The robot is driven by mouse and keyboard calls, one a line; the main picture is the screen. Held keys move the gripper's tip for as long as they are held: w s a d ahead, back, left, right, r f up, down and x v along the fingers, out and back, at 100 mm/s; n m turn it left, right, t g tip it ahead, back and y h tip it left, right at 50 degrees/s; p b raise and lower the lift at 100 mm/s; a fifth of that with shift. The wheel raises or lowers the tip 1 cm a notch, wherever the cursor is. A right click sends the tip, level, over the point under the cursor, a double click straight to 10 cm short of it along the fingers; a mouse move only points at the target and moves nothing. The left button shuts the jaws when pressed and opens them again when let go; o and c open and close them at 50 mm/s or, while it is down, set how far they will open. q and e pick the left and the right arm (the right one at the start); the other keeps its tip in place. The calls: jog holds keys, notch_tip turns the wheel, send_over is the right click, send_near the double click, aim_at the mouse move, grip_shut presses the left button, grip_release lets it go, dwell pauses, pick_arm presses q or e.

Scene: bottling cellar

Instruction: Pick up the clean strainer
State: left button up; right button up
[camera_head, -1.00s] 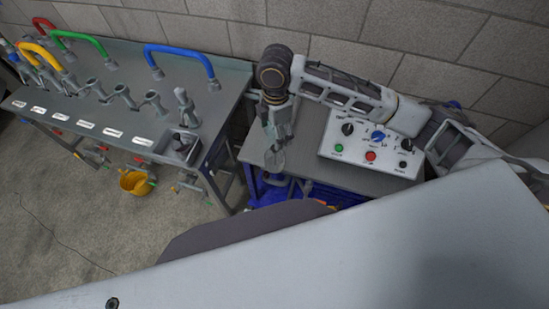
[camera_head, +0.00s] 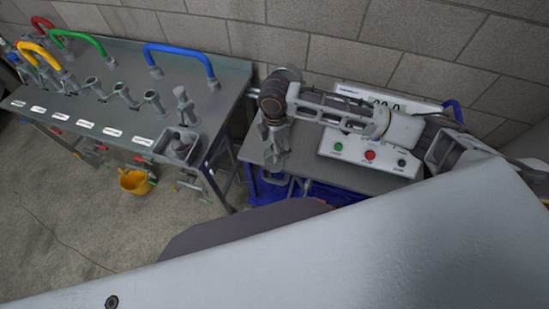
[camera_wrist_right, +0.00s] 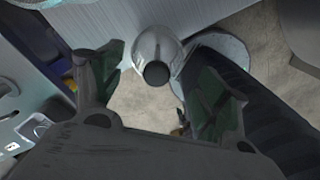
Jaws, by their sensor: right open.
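My right gripper (camera_head: 275,148) is over the front left part of the small grey table (camera_head: 316,180). In the right wrist view it is open (camera_wrist_right: 155,92), with green-padded fingers spread apart. A shiny rounded metal piece with a dark round end (camera_wrist_right: 155,50) shows between and beyond the fingers. It may be the strainer; I cannot tell surely, nor whether the fingers touch it. In the head view the gripper hides that spot. My left gripper is not in view.
A white control box (camera_head: 370,152) with green and red buttons stands right of the gripper, partly behind my arm. A bench (camera_head: 120,65) with coloured hoops and metal fittings stands left. A yellow bucket (camera_head: 134,182) is below it.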

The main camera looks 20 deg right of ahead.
jog(key=shift+f, duration=0.25)
jog(key=shift+f, duration=0.1)
jog(key=shift+w+f+p, duration=0.2)
jog(key=shift+f+p, duration=0.2)
jog(key=shift+f, duration=2.1)
jog(key=c, duration=0.8)
jog(key=shift+r, duration=0.2)
